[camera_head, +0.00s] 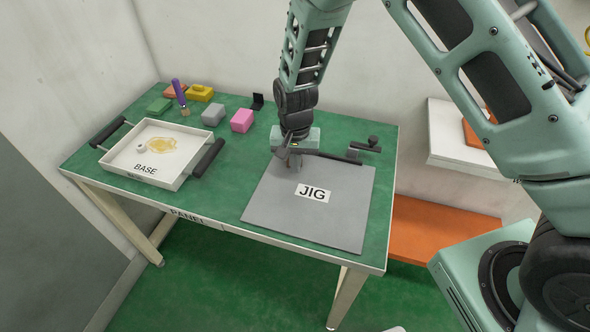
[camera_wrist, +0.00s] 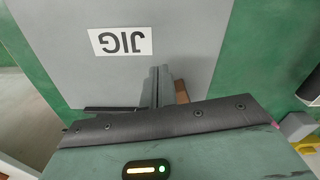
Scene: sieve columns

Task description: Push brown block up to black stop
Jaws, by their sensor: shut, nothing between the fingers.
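My gripper (camera_head: 297,164) is shut and empty, pointing down at the back left part of the grey jig plate (camera_head: 301,219). In the wrist view its closed fingers (camera_wrist: 160,72) show near the middle. The brown block (camera_wrist: 181,91) is beside the fingers there, just to their right and partly hidden by my gripper; I cannot tell whether they touch. In the head view I cannot clearly make out the block behind my gripper. A dark rail (camera_head: 333,157) runs along the plate's back edge. A small dark piece, likely the black stop (camera_head: 353,152), is at the rail's right end.
A dark clamp-like part (camera_head: 368,145) lies behind the plate. A white tray (camera_head: 143,176) with dark handles stands at the left. A pink block (camera_head: 242,121), a grey block (camera_head: 213,115) and other items stand at the back. The front of the plate is clear.

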